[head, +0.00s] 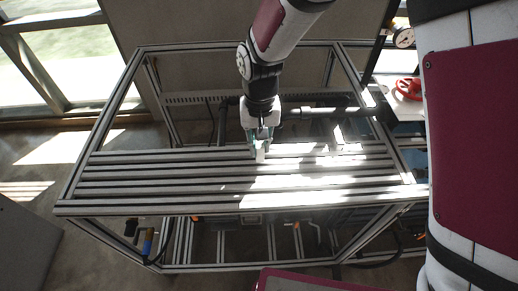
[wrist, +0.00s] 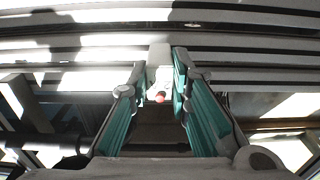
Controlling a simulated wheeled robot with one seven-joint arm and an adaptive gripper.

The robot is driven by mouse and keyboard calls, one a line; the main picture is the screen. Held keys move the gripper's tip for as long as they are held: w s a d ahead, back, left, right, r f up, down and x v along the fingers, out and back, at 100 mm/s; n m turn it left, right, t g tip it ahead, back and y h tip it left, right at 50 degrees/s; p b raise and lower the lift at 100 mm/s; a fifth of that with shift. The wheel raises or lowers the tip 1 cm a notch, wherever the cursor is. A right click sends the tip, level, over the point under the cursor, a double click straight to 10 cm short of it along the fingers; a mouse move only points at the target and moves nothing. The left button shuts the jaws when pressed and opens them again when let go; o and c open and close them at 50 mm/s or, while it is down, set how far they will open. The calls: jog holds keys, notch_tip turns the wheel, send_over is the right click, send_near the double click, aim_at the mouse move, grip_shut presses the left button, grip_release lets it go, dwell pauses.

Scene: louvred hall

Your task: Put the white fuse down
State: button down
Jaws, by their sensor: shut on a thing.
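My gripper (head: 261,146) points down over the middle of the slatted metal bench top (head: 150,178). It is shut on the white fuse (head: 260,155), a small pale piece between the fingertips. In the wrist view the white fuse (wrist: 158,60) sits between the two teal fingers of my gripper (wrist: 159,78), and a small reddish spot shows near its lower end. The fuse is at or just above the slats; I cannot tell whether it touches them.
The bench has a metal profile frame with a lower level of parts below. A red wheel-like object (head: 409,88) and a round gauge (head: 403,38) are at the right. The slats left and right of my gripper are bare, with bright sun patches on the right.

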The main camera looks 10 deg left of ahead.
aim_at(259, 152)
jog(key=shift+a+f+p, duration=0.1)
jog(key=shift+f+p, duration=0.25)
jog(key=shift+f, duration=1.4)
jog(key=c, duration=1.5)
grip_release()
notch_tip(259, 152, up, 12)
jog(key=shift+b, duration=0.75)
